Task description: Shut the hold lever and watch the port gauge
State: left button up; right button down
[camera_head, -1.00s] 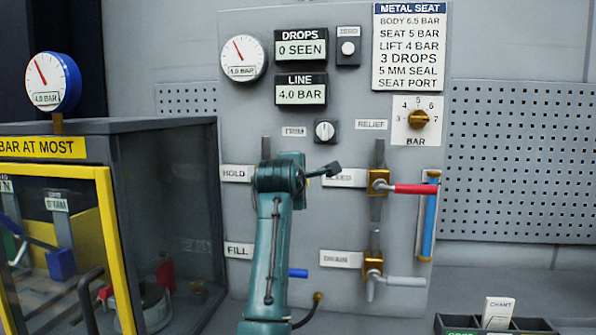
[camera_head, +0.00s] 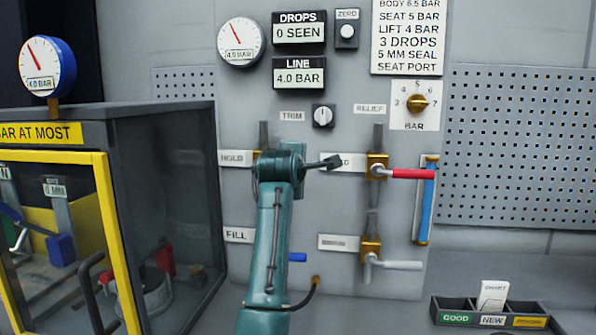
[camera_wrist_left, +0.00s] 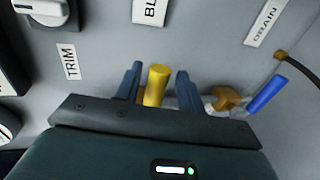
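My left gripper shows in the left wrist view (camera_wrist_left: 158,88), with its two fingers on either side of a yellow lever handle (camera_wrist_left: 156,85). Narrow gaps show between the handle and the fingers. The handle lies by the HOLD label (camera_head: 234,158); in the head view my left arm hides it. I cannot tell which is the port gauge. The LINE display (camera_head: 299,76) reads 4.0 BAR and DROPS (camera_head: 299,33) reads 0 SEEN. My right gripper is out of view.
Right of my arm are a red lever (camera_head: 412,174) and a grey lever (camera_head: 398,265). A blue handle (camera_wrist_left: 267,95) is near the left gripper. The glass-sided cabinet with a yellow frame (camera_head: 113,240) stands left. A sorting tray (camera_head: 480,306) sits at lower right.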

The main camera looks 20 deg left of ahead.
pick_arm(q)
jog(key=shift+r, duration=0.1)
jog(key=b+v, duration=0.2)
jog(key=v, duration=1.1)
